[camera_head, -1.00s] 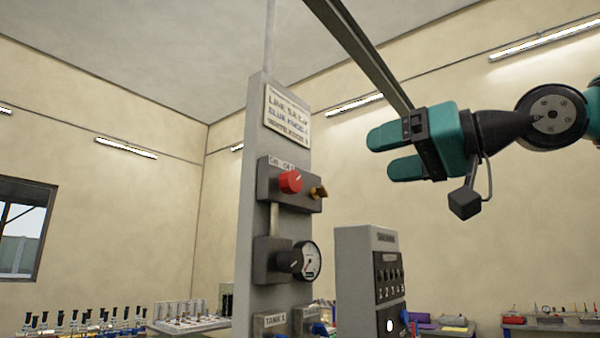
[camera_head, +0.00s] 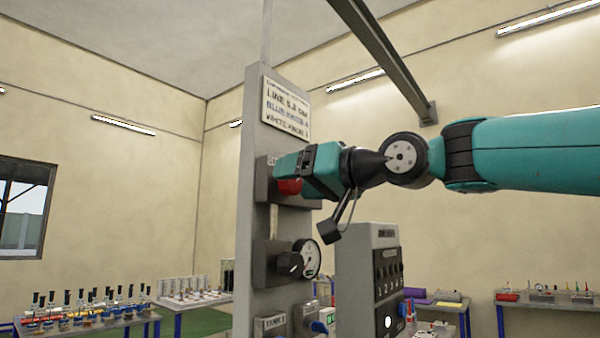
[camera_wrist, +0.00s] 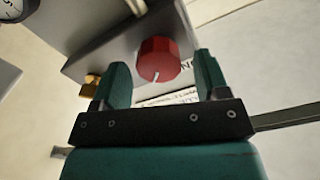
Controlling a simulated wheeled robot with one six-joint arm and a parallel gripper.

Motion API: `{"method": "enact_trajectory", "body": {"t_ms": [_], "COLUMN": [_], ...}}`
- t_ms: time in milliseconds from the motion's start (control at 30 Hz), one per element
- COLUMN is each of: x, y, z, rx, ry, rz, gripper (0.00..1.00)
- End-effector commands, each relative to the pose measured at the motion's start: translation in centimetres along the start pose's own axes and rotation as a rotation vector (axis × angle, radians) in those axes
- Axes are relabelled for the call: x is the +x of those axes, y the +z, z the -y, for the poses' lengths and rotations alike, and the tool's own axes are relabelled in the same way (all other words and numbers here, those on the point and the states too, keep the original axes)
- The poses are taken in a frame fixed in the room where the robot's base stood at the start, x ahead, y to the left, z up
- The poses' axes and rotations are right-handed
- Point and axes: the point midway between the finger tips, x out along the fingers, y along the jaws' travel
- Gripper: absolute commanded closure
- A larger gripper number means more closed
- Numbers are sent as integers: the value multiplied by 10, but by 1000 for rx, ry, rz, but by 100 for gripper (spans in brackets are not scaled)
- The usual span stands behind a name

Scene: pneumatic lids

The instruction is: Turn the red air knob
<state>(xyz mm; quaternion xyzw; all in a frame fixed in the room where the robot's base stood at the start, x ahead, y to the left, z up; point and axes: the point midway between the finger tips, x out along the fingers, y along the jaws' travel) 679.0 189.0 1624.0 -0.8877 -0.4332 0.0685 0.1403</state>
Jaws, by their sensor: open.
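The red air knob (camera_head: 290,187) sits on a grey box (camera_head: 263,180) on the upright grey column. In the head view my gripper (camera_head: 284,172) is in front of it and hides much of the knob. In the wrist view the red knob (camera_wrist: 158,60) shows a white pointer line and lies between and beyond the two teal fingers of my gripper (camera_wrist: 160,82). The fingers are apart, with gaps to the knob on both sides in that picture. Whether they touch it cannot be told. A brass fitting (camera_wrist: 90,85) sticks out of the box beside the knob.
A gauge with a black knob (camera_head: 305,260) is mounted below on the column. A sign plate (camera_head: 286,108) is above. A grey numbered cabinet (camera_head: 370,285) stands to the right. Benches with small items stand at the back, left and right.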

Motion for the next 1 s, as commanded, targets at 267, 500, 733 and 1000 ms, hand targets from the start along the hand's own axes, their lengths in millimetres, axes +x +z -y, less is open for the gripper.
{"method": "enact_trajectory", "body": {"t_ms": [267, 500, 733, 1000], "x": [0, 0, 0, 0], "y": [0, 0, 1, 3], "z": [0, 0, 0, 0], "rx": [0, 0, -25, -169], "ry": [0, 0, 0, 0], "rz": [0, 0, 0, -1], "gripper": [43, 81, 81, 81]}}
